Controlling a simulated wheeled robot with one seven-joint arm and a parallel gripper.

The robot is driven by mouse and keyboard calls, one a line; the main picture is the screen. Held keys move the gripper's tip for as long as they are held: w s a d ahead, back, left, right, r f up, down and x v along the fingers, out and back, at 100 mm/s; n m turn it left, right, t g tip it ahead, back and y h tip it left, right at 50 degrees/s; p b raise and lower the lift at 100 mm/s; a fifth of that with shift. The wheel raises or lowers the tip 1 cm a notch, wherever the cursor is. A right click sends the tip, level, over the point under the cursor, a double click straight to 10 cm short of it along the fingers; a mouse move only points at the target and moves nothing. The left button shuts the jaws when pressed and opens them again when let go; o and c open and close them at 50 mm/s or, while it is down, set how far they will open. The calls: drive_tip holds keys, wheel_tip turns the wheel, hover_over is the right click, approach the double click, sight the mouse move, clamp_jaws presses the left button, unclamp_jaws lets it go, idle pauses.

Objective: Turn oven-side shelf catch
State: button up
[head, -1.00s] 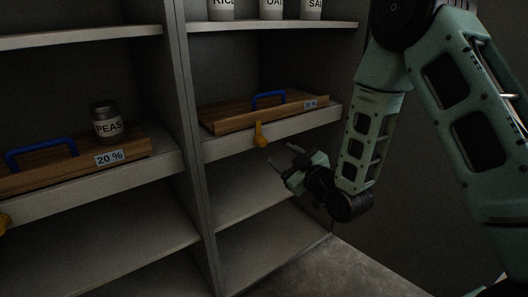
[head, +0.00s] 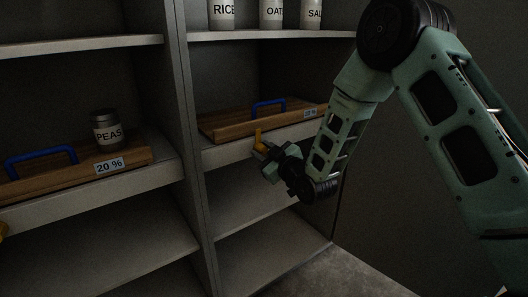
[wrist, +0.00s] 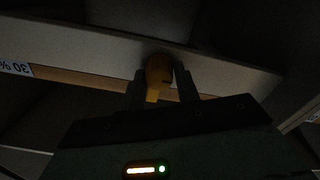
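A yellow catch (head: 258,139) sits on the front edge of the right-hand shelf, its visible part pointing roughly upright. My gripper (head: 266,152) is at this catch, reaching in from the lower right. In the wrist view the catch (wrist: 158,74) is between the two fingers of my gripper (wrist: 165,88), one finger on each side. The fingers look apart, with a narrow gap at the right finger; contact is hard to tell in the dark. The lower part of the catch is hidden by the gripper in the head view.
A wooden board (head: 230,125) with a blue handle (head: 268,103) lies on the shelf behind the catch. The left shelf holds a similar board (head: 60,170) and a PEAS jar (head: 106,130). Another yellow catch (head: 3,231) shows at the left edge. An upright divider (head: 185,130) separates the bays.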

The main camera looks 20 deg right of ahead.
drive_tip(key=c, duration=0.4)
drive_tip(key=shift+m, duration=0.5)
drive_tip(key=m, duration=0.2)
drive_tip(key=shift+m+b, duration=0.3)
drive_tip(key=shift+m, duration=0.1)
drive_tip(key=m, duration=0.4)
drive_tip(key=shift+d+m, duration=0.1)
drive_tip(key=shift+m, duration=0.2)
drive_tip(key=m, duration=0.5)
drive_tip(key=shift+d, duration=0.1)
drive_tip(key=shift+m+p, duration=0.65)
drive_tip(key=shift+m, duration=1.55)
drive_tip(key=shift+f, duration=0.1)
